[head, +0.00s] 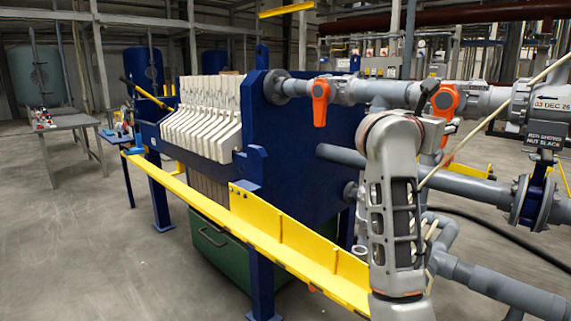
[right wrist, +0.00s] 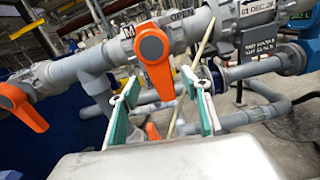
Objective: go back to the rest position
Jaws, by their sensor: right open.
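My right arm (head: 395,200) rises in the right part of the head view, in front of the grey pipes. Its gripper is mostly hidden behind the arm there. In the right wrist view my right gripper (right wrist: 160,82) is open, its two teal-padded fingers apart with nothing held between them. An orange valve handle (right wrist: 155,62) on a grey pipe shows beyond the fingers and hangs downward. I cannot tell whether a finger touches it. A second orange handle (right wrist: 22,105) is at the left. My left gripper is not in view.
The blue filter press (head: 300,150) with white plates (head: 210,125) fills the middle. A yellow rail (head: 290,245) runs along its front. Grey pipes (head: 475,190) and a tan rod (head: 500,110) crowd the right. A grey table (head: 70,122) stands far left; the left floor is clear.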

